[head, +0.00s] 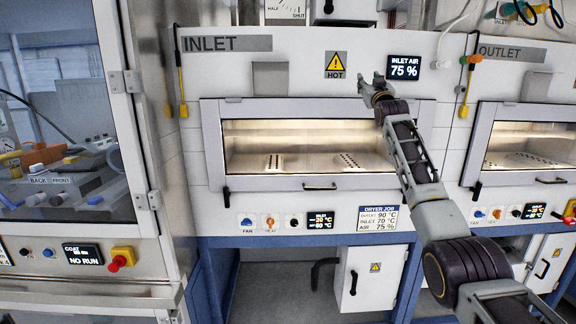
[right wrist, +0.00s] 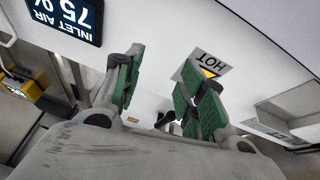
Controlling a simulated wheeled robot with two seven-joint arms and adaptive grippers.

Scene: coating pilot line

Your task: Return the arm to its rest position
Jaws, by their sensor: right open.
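My right arm comes in from the lower right of the head view and reaches up across the dryer front. My right gripper (head: 374,82) is at its end, in front of the white panel between the yellow HOT sign (head: 336,65) and the INLET AIR display (head: 405,67), which reads 75 %. In the right wrist view the two green-padded fingers (right wrist: 160,88) stand apart with nothing between them. The HOT sign (right wrist: 207,68) shows upside down behind one finger, and the display (right wrist: 66,14) is at the upper left. My left gripper is not in view.
The inlet dryer window (head: 305,183) has a lit chamber and a handle on its lower edge. The outlet window (head: 530,182) is at right. A glazed coating cabinet (head: 145,95) stands at left, with a red knob (head: 117,262) below. An open bay (head: 270,290) lies under the dryer.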

